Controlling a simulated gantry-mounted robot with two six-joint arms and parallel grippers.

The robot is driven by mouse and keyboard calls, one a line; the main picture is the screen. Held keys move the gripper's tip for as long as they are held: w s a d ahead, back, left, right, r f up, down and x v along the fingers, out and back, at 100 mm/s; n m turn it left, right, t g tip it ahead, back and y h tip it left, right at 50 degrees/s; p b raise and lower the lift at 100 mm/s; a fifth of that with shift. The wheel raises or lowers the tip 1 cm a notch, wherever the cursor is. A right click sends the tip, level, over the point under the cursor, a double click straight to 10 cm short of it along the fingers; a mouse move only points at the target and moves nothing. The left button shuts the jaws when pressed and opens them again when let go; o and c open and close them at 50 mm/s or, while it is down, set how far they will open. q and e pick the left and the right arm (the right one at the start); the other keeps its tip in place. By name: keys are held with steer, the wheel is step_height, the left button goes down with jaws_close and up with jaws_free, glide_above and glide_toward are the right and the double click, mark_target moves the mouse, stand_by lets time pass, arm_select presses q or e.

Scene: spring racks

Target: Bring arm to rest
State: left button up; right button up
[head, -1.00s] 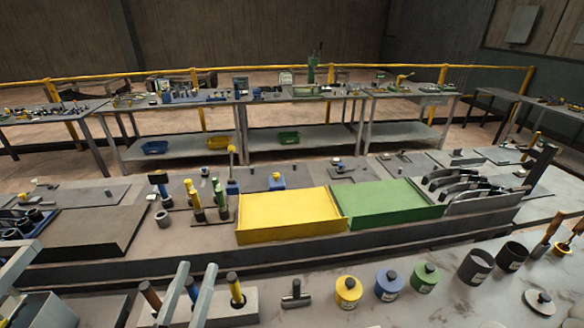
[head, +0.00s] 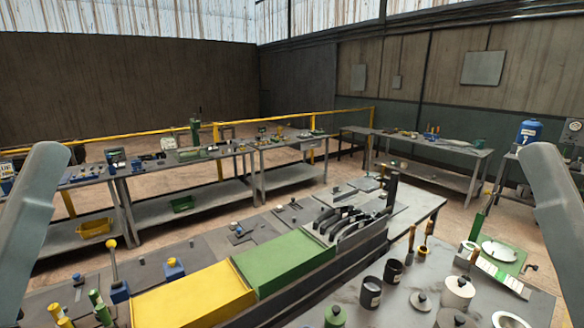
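Two pale grey links of my own arms stand at the picture edges, one at the left and one at the right. Each rises from the lower edge to a rounded upper end. No fingertips show on either side, so neither gripper is in view. Neither link visibly touches anything on the benches.
The bench holds a yellow tray (head: 190,300), a green tray (head: 285,262) and a rack of dark curved parts (head: 345,225). Dark cups (head: 371,292), lidded jars (head: 457,291) and a green device (head: 492,257) stand front right. A yellow rail (head: 290,121) runs behind the back benches.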

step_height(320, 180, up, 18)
steer(key=p, duration=1.5)
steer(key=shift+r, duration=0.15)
